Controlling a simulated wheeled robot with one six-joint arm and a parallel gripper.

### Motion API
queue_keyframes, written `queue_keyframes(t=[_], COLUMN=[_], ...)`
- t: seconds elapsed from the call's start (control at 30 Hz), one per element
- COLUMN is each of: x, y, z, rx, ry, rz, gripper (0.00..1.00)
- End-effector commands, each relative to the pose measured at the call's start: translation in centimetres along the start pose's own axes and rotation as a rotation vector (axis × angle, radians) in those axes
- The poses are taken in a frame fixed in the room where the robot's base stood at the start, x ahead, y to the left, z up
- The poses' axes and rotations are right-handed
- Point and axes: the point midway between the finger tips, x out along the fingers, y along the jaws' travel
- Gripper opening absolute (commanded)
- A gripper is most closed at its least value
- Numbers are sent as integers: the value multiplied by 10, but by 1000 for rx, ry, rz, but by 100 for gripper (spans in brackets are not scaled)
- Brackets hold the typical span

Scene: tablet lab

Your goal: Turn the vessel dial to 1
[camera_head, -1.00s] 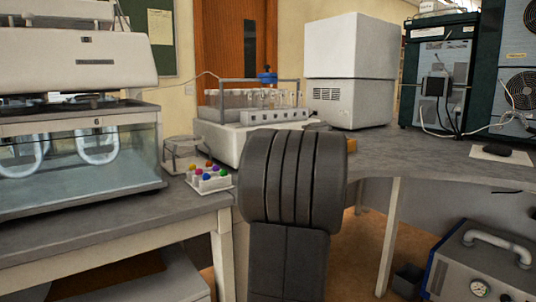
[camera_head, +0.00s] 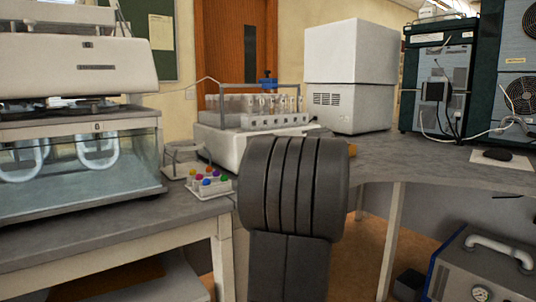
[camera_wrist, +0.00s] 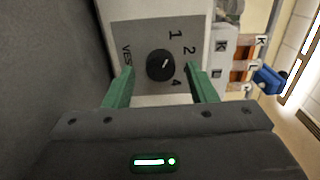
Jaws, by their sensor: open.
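The vessel dial (camera_wrist: 160,66) is a round black knob on a grey panel (camera_wrist: 140,32) in the wrist view. The panel carries the numbers 1, 2 and 4 and part of a word starting "VES". A small white mark on the knob points up and right, roughly toward the 2. My gripper (camera_wrist: 159,69) is open, with one green finger on each side of the knob. Gaps show between the fingers and the knob. In the head view my dark arm hides the dial and gripper.
The white-based apparatus (camera_head: 222,143) with clear vessels stands on the bench behind my arm. A rack of coloured caps (camera_head: 212,187) is left of my arm. A glass water bath (camera_head: 60,170) fills the left. A white box unit (camera_head: 349,75) stands behind right.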

Motion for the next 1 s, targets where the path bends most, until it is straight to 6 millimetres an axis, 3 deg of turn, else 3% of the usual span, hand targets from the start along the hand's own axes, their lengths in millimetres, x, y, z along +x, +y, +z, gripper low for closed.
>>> queue_keyframes(t=[0.5,0.7,1.0], x=[-107,-127,-131], y=[-2,-1,0], z=[0,0,0], rx=[0,0,0], ry=[4,2,0], rz=[0,0,0], gripper=[51,51,51])
